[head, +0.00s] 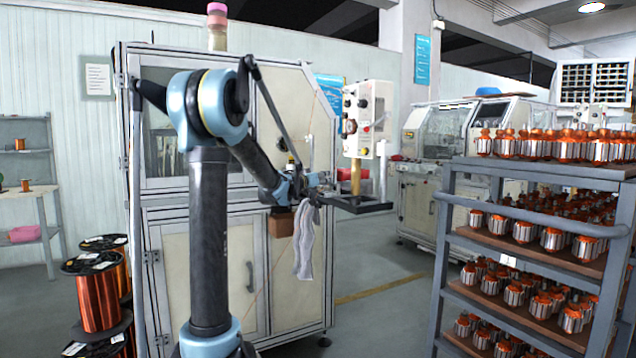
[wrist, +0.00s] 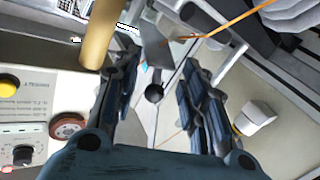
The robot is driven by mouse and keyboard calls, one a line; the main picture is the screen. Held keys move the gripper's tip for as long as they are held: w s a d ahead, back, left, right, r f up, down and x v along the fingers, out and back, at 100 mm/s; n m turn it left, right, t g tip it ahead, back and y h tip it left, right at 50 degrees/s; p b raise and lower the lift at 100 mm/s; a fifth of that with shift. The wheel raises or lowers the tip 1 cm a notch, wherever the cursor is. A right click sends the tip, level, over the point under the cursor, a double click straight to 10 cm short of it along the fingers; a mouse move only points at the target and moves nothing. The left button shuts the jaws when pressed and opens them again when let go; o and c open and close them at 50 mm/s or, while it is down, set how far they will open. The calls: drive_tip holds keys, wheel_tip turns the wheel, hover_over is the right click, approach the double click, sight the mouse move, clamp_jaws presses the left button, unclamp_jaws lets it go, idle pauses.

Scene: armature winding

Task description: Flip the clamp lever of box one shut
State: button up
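My gripper (head: 314,187) is at the front right of the large machine cabinet, beside the control box (head: 366,118). In the wrist view its two dark fingers (wrist: 160,72) are spread apart. A black ball knob (wrist: 154,93) shows in the gap between them, with a grey plate (wrist: 160,48) just beyond. The knob looks like the end of a lever, but I cannot tell whether the fingers touch it. My gripper and arm hide the clamp area in the head view, and the lever's position cannot be made out. No box number is readable.
A tan post (head: 355,177) stands close to my gripper; it also shows in the wrist view (wrist: 98,35). A white cloth (head: 304,245) hangs below. An orange wire (wrist: 238,20) crosses near the fingers. A rack of armatures (head: 446,235) stands right; copper spools (head: 97,300) stand left.

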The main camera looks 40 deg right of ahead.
drive_tip(key=shift+s+a, duration=0.1)
drive_tip(key=shift+s, duration=0.05)
drive_tip(key=v, duration=1.1)
drive_tip(key=shift+a, duration=0.4)
idle(0.4)
drive_tip(key=s+a+f+n+g+y, duration=0.1)
drive_tip(key=s+a+f+n+y, duration=0.2)
drive_tip(key=a+f, duration=0.7)
drive_tip(key=s+a+f+n+g+y, duration=0.1)
drive_tip(key=s+a+f+n+y, duration=0.3)
drive_tip(key=a, duration=2)
drive_tip(key=s+a+f+n+g+y, duration=0.2)
drive_tip(key=s+a+f+n+y, duration=0.2)
drive_tip(key=s+a+f+y, duration=0.5)
drive_tip(key=s+a+f, duration=0.7)
drive_tip(key=a+f, duration=0.1)
drive_tip(key=f, duration=0.1)
drive_tip(key=shift+a+f+y, duration=0.15)
drive_tip(key=shift+a+y, duration=0.1)
drive_tip(key=shift+y, duration=0.05)
drive_tip(key=shift+c, duration=0.3)
